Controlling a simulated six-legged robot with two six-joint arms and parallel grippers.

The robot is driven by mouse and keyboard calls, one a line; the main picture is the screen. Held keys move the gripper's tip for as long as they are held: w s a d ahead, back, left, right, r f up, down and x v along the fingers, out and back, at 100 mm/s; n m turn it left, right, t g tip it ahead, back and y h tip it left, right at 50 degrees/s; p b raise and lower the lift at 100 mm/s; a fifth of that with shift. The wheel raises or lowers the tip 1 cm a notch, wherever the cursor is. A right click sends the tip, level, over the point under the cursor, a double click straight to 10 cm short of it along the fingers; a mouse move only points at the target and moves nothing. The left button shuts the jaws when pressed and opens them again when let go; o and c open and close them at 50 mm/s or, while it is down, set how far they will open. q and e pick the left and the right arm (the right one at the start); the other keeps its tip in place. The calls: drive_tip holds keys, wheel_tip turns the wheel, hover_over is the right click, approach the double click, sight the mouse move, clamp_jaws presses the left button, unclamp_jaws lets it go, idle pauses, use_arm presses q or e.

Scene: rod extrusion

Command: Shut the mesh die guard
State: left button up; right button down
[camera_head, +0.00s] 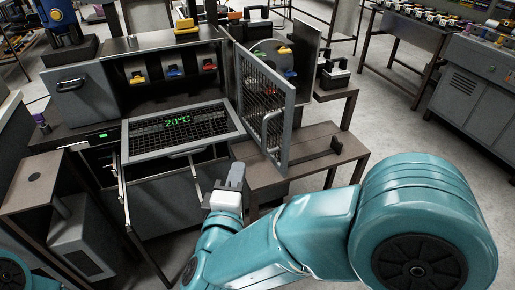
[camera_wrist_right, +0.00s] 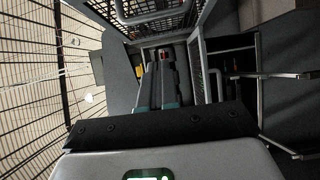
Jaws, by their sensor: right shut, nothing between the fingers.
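The mesh die guard (camera_head: 262,103) is a grey-framed door with a wire panel and a bar handle (camera_head: 270,130). It stands swung open from the machine front, upright, in the head view. My right gripper (camera_head: 236,177) is below and left of the guard's lower edge, apart from the handle in the picture. Its two fingers also show in the right wrist view (camera_wrist_right: 160,82), shut together and empty. Wire mesh and a bar handle show near the top of that view. My left gripper is out of frame.
A flat wire-mesh panel (camera_head: 150,141) with a green temperature readout lies before the machine opening. A brown bench (camera_head: 310,151) stands below the guard. Coloured knobs and dies (camera_head: 173,70) sit inside the machine.

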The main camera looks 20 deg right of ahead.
drive_tip(key=w+d+b, duration=0.1)
drive_tip(key=w+d, duration=0.5)
drive_tip(key=shift+w+d, duration=0.3)
drive_tip(key=shift+f, duration=0.1)
